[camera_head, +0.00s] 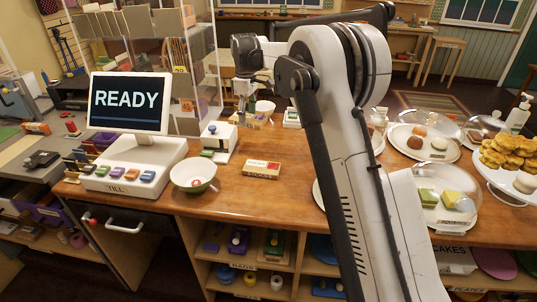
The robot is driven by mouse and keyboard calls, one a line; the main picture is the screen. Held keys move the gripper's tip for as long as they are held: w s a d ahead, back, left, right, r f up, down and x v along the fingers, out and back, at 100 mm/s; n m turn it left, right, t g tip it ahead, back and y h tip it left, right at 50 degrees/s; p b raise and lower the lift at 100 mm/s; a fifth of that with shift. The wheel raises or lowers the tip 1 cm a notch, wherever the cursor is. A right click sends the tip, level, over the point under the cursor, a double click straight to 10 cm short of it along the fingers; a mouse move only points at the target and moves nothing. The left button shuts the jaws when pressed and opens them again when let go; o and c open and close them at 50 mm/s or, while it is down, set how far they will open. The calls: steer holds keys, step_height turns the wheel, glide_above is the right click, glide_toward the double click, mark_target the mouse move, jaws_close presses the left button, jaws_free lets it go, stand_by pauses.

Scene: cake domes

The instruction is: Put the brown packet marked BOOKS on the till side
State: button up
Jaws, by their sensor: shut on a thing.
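My gripper (243,112) is pointed down over the back of the wooden counter, right of the till screen. It is shut on a small yellow-brown packet (258,120); any marking on it is too small to read. I cannot tell whether that packet touches the counter. Another flat packet (262,169), brown with a red patch and unreadable lettering on its front, lies on the counter right of the bowl. The white till (135,170) stands at the left, its screen reading READY.
Cake domes and plates (422,142) fill the right side. Counter (285,200) is bare around the flat packet. My arm hides the middle.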

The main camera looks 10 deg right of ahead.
steer(key=w, duration=0.1)
steer(key=w+a+n, duration=0.1)
steer(key=w+f+n, duration=0.1)
steer(key=shift+w+a, duration=0.25)
steer(key=shift+w, duration=0.05)
steer(key=shift+w+a+f+n, duration=0.1)
steer(key=shift+w+f+n, duration=0.1)
steer(key=shift+f+n, duration=0.1)
steer(key=p, duration=0.1)
glide_above(269, 154)
step_height(269, 154, down, 7)
steer(key=shift+s+r, duration=0.1)
steer(key=shift+f+p, duration=0.3)
steer(key=shift+f, duration=1.65)
steer(key=shift+f, duration=0.1)
steer(key=shift+f, duration=0.15)
steer(key=o, duration=1.3)
steer(key=shift+r, duration=0.2)
